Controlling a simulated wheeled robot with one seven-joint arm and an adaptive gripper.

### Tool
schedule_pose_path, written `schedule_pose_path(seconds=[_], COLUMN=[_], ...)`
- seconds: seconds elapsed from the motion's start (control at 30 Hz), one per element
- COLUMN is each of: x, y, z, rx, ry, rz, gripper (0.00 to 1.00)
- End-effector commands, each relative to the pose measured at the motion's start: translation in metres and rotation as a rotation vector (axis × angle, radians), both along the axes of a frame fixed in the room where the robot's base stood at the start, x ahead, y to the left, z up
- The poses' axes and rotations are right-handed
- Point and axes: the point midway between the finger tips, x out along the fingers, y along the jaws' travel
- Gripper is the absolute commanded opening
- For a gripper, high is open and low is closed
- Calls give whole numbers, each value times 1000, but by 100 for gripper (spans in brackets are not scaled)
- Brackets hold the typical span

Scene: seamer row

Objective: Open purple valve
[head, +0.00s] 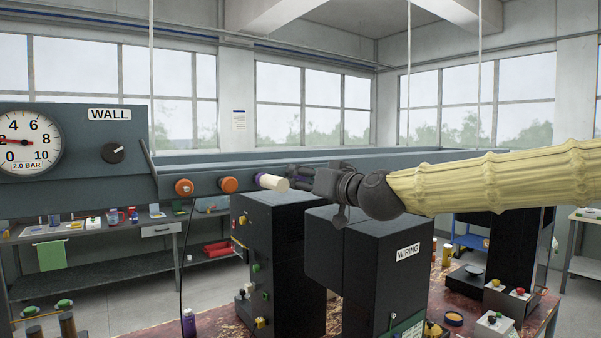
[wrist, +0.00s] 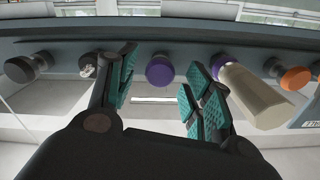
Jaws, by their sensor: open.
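In the wrist view a round purple valve knob (wrist: 160,71) sits on the grey rail, between the fingers of my gripper (wrist: 160,68). The teal-padded fingers are spread apart, with gaps on both sides of the knob, and nothing is held. A second purple piece with a cream cylinder (wrist: 252,98) stands just right of the right finger. In the head view my gripper (head: 300,178) is at the rail, right of the cream cylinder (head: 273,182). There the purple knob is largely hidden by the gripper.
Orange knobs (head: 228,184) lie farther left on the rail. A pressure gauge (head: 28,142) and a WALL panel are at the left end. Black cabinets (head: 280,250) stand below the rail and arm.

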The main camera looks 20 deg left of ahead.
Motion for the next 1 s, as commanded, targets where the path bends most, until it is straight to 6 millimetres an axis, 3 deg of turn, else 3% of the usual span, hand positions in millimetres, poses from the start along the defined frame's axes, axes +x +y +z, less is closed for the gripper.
schedule_pose_path(seconds=[0.2,0.53,0.57,0.83,1.0], x=[10,12,12,12,12], y=[13,15,15,15,14], z=[0,0,0,0,-1], rx=[0,0,0,0,0], ry=[1,1,1,1,1], rz=[0,-1,-1,-1,-1], gripper=[51,51,49,0,0])
